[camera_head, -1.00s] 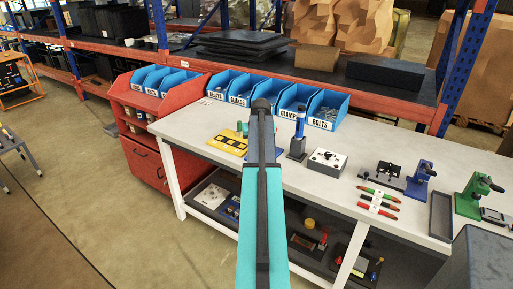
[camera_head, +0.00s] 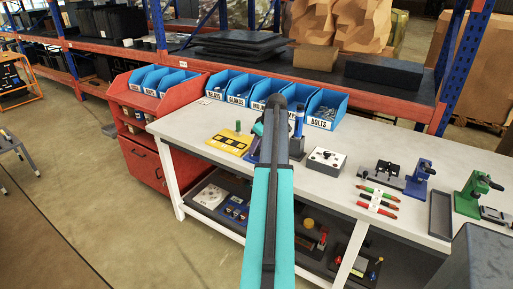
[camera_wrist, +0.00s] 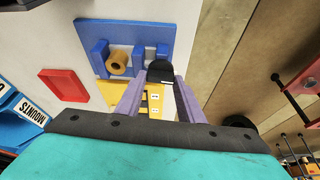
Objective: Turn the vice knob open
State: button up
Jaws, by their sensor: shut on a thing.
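In the wrist view, the blue vice (camera_wrist: 101,58) stands on a blue base plate (camera_wrist: 152,30). A tan cylinder (camera_wrist: 118,63) sits between its blue blocks. A black rounded knob (camera_wrist: 160,70) is at the vice's near side. My gripper (camera_wrist: 160,84) has its two purple fingers on either side of the knob and is shut on it. The finger contact is partly hidden by the knob. In the head view, my arm covers the gripper and most of the vice; only a little blue shows beside the arm.
A yellow panel with black squares (camera_head: 230,143) lies close to the vice, left of my arm. A grey box with a knob (camera_head: 326,159) stands to the right. Labelled blue bins (camera_head: 213,87) line the back of the white bench (camera_head: 200,124). A red tray (camera_wrist: 66,85) shows in the wrist view.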

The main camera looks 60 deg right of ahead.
jog(key=shift+n+y, duration=0.3)
jog(key=shift+n, duration=0.2)
jog(key=shift+s, duration=0.1)
jog(key=o, duration=1.1)
jog(key=shift+c, duration=0.2)
jog(key=shift+r, duration=0.15)
jog(key=b+v, duration=0.2)
jog(key=v, duration=1.1)
jog(key=shift+r, duration=0.25)
